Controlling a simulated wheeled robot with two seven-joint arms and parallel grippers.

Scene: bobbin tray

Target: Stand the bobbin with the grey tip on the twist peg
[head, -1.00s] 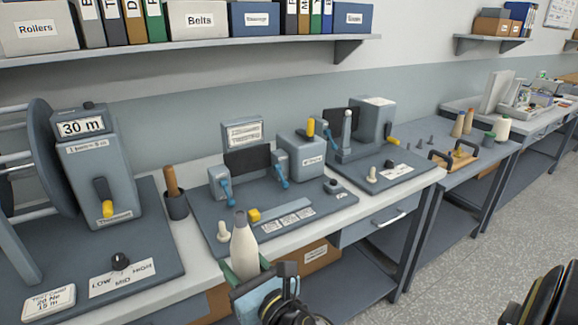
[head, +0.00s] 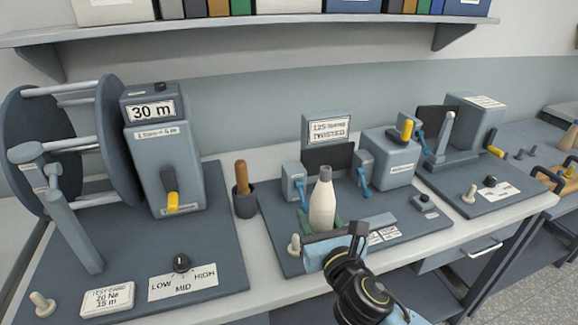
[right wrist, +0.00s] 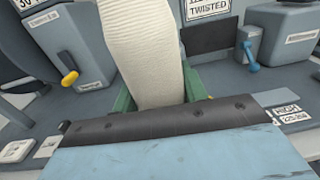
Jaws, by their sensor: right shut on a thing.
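The bobbin with the grey tip (head: 322,200) is cream-white and upright, its grey tip at the top. My right gripper (head: 320,224) is shut on its lower part, with green fingers on either side. In the right wrist view the bobbin (right wrist: 145,50) rises between the fingers (right wrist: 158,95), its top cut off. A short cream peg (head: 294,246), apparently the twist peg, stands at the front left of the middle board, the one with the "TWISTED" sign (head: 329,129). In the picture, the bobbin is right of this peg. My left gripper is not in view.
The twist board (head: 275,215) carries clamps with blue levers and a grey motor box (head: 388,158). A reel machine (head: 160,165) stands left, with another peg (head: 41,301). A brown stick in a dark cup (head: 243,200) stands between. A third peg (head: 469,194) is on the right board.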

